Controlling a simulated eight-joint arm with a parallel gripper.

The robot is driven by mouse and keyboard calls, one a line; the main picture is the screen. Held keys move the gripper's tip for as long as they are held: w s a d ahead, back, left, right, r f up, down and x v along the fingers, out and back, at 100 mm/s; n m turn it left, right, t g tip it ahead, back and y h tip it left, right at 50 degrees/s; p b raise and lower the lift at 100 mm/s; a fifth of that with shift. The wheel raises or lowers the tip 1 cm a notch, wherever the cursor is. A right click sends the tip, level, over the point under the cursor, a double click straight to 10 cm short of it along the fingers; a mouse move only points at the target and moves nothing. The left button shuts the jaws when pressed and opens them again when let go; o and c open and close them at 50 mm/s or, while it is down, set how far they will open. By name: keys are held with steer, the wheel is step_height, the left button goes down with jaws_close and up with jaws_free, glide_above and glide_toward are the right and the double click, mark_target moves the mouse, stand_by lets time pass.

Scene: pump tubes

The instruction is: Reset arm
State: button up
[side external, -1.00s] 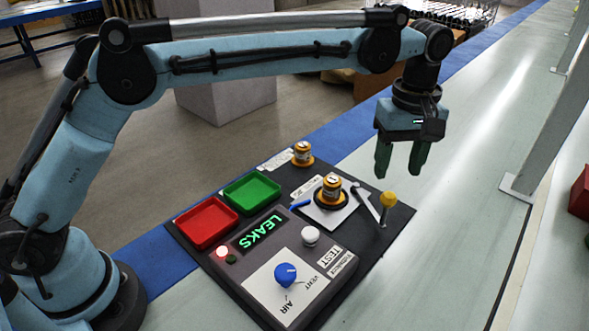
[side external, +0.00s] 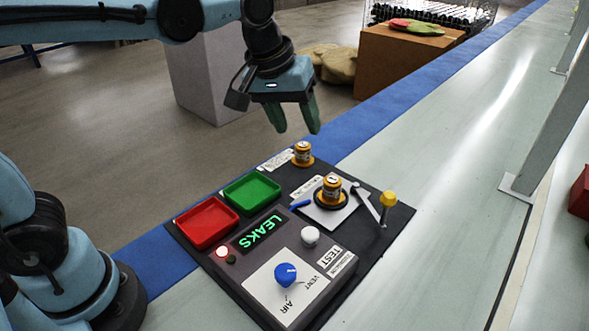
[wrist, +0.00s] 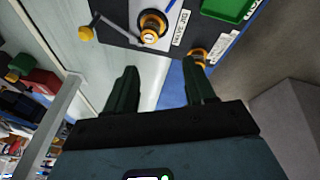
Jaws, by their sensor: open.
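My gripper (side external: 296,118) is open and empty, with its green fingers pointing down above the back edge of the black test panel (side external: 385,222). In the wrist view my gripper (wrist: 161,75) shows nothing between its fingers. An orange and brass pump tube part (side external: 303,153) stands at the panel's back corner, below the gripper and apart from it. It also shows in the wrist view (wrist: 197,56). A second such part (side external: 332,188) sits upright on the white plate beside the lever (side external: 368,204) with the yellow knob (side external: 389,199).
The panel carries a red tray (side external: 206,222), a green tray (side external: 250,192), a lit LEAKS display (side external: 259,233), a white button (side external: 310,235) and a blue knob (side external: 286,274). A grey post (side external: 550,140) stands at the right. The bench right of the panel is clear.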

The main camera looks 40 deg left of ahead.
steer(key=s+a+f+m+t, duration=0.3)
steer(key=s+a+f, duration=0.3)
steer(key=s+a, duration=0.2)
steer(key=shift+s+f+m+y, duration=0.2)
steer(key=shift+s+m+y, duration=0.2)
steer(key=shift+s+m, duration=0.5)
